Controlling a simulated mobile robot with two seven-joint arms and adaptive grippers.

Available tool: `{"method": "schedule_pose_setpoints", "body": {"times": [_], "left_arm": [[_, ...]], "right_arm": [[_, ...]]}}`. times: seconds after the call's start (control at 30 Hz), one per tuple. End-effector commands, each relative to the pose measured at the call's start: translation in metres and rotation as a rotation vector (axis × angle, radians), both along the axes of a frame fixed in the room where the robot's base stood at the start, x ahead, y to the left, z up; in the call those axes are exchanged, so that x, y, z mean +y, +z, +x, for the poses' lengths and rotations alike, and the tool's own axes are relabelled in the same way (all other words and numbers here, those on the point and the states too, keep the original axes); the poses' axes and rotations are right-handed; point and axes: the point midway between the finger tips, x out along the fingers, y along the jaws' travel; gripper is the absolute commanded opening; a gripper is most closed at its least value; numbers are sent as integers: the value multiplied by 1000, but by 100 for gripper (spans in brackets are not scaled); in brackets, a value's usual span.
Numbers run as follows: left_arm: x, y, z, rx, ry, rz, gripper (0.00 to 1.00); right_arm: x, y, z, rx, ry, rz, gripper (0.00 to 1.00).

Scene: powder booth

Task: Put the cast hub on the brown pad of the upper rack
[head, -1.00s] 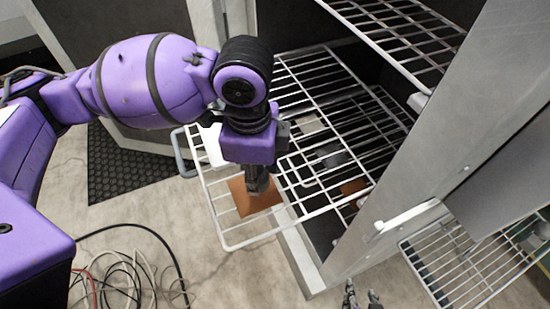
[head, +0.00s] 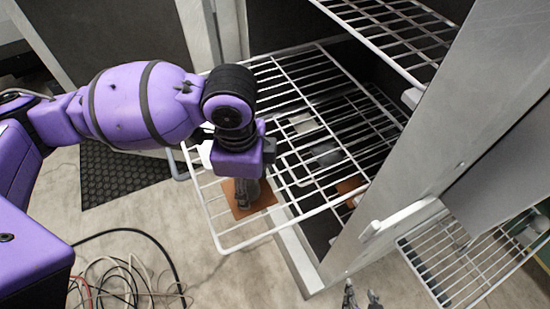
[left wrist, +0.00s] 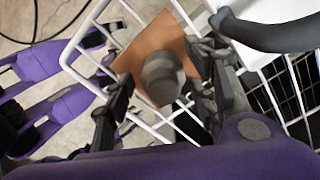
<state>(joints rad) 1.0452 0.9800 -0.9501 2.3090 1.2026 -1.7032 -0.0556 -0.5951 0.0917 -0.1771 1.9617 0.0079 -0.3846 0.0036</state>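The cast hub (left wrist: 160,80) is a grey, stepped round part, seen from above in the left wrist view. It stands over the brown pad (head: 264,197), which lies on the pulled-out front of the upper rack (head: 222,240); the pad also shows in the left wrist view (left wrist: 150,42). My left gripper (left wrist: 163,72) is open, with a finger on each side of the hub and gaps visible between. In the head view my left gripper (head: 244,200) points down over the pad and largely hides the hub. My right gripper (head: 361,290) is open and empty at the bottom edge.
Another wire rack (head: 390,25) is above. Below the upper rack are a pale pad (head: 303,123), a dark grey piece (head: 326,154) and another brown pad (head: 350,190). A metal door frame (head: 430,150) stands to the right. Cables (head: 125,280) lie on the floor.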

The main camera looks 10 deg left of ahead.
Motion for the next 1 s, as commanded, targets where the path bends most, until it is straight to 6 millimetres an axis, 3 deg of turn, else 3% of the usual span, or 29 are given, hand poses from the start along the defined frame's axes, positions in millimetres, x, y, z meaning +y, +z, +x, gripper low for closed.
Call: {"method": "schedule_pose_setpoints", "body": {"times": [0.23, 0.37, 0.8, 1.0], "left_arm": [[0, 0, -1, 2, 0, 0, 53], [0, 11, 0, -1, 0, -1, 53], [0, 101, 0, -6, 0, -1, 53], [0, 120, 0, 0, 0, -1, 53]], "right_arm": [[-1, -2, -2, 5, 1, -2, 40], [0, -1, -1, 4, 1, -1, 40], [8, 16, 11, -22, -3, 18, 40], [8, 16, 6, -14, -4, 18, 40]]}}
